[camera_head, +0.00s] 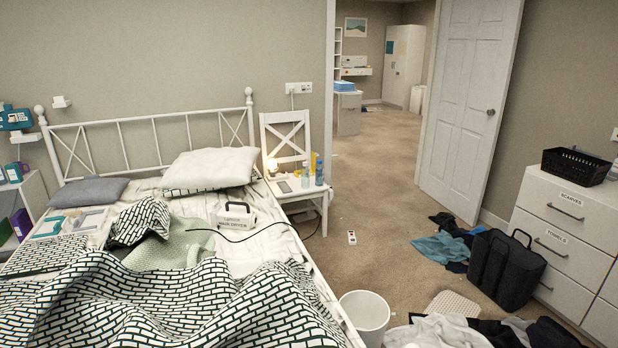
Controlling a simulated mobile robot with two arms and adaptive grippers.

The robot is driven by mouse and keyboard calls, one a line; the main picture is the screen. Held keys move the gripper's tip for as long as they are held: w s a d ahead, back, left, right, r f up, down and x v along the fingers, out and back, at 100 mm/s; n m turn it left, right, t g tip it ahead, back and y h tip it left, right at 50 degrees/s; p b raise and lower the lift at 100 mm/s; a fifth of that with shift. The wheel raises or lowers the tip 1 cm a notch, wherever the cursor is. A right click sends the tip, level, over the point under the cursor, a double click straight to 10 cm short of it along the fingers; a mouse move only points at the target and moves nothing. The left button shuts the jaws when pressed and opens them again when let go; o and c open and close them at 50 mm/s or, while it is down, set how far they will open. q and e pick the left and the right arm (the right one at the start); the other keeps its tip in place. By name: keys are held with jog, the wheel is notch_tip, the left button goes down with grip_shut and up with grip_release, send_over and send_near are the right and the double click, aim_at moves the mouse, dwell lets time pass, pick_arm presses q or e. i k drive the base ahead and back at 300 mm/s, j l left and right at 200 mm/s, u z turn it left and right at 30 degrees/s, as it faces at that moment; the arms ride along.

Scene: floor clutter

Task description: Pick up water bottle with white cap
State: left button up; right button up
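Two bottles stand upright side by side on the white chair beside the bed. The left one is a pale, clear bluish bottle (305,176) with a light top. The right one is a darker blue-teal bottle (319,173). They are small in this view, and I cannot tell for sure which has the white cap. Neither of my grippers shows in the head view.
The white chair (325,200) also holds a small lamp (272,166) and flat items. The bed (324,292) fills the left. Carpet right of the chair is mostly clear.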

aim_at(305, 170)
jog(key=l+z, duration=0.3)
jog(key=i+l+z, duration=0.25)
jog(key=l, duration=0.25)
jog(key=l+z, duration=0.3)
jog(key=i+l+z, duration=0.25)
jog(key=i+l, duration=0.15)
jog(key=i+l+z, duration=0.2)
jog(key=i+l, duration=0.25)
jog(key=i+l+z, duration=0.25)
jog(key=i, duration=0.25)
jog(key=i+u, duration=0.75)
jog(key=i+l+u, duration=0.2)
jog(key=i+u, duration=0.2)
jog(key=i+j+u, duration=0.15)
jog(key=i+u, duration=0.7)
jog(key=i+l+u, duration=0.15)
jog(key=i+u, duration=0.25)
jog(key=i+l+u, duration=0.85)
jog(key=i+j, duration=0.05)
jog(key=j, duration=0.05)
